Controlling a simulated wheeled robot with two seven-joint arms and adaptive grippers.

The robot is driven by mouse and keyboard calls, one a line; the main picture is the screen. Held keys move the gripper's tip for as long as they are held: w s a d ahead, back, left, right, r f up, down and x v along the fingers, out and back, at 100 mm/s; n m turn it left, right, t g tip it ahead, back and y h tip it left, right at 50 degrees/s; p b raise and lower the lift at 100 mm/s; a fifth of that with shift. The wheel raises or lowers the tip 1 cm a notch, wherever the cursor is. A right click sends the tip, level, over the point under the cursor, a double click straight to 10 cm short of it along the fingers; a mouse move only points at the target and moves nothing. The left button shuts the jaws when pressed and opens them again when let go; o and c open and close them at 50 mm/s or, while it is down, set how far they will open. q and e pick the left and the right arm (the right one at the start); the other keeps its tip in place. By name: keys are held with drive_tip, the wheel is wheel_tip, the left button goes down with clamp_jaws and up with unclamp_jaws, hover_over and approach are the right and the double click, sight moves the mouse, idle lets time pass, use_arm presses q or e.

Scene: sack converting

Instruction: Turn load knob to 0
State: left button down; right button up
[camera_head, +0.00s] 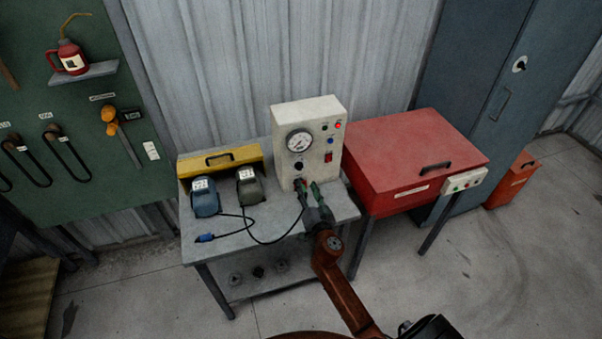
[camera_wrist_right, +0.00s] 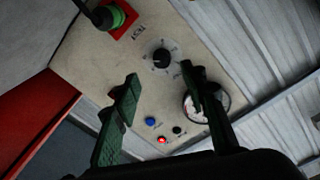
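The white control box (camera_head: 310,115) stands on the grey table. Its load knob (camera_head: 298,166) is a small black round knob below the pressure gauge (camera_head: 299,141). In the right wrist view the knob (camera_wrist_right: 162,57) sits on a dial with marks around it, beyond my fingertips and untouched; its setting is too small to read. My right gripper (camera_head: 310,187) is just in front of the box, below the knob. Its green fingers (camera_wrist_right: 162,80) are apart with nothing between them. The gauge (camera_wrist_right: 217,104) is partly behind one finger. My left gripper is not in view.
A cabled plug (camera_wrist_right: 115,17) sits in a red socket below the knob. A red lamp (camera_wrist_right: 162,140) and blue button (camera_wrist_right: 150,121) are beside the gauge. Two motors, one blue (camera_head: 205,198), and a yellow case (camera_head: 228,160) stand left. A red chest (camera_head: 410,150) is close on the right.

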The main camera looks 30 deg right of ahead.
sight(300, 169)
drive_tip(key=x, duration=0.7)
drive_tip(key=shift+w, duration=0.4)
clamp_jaws()
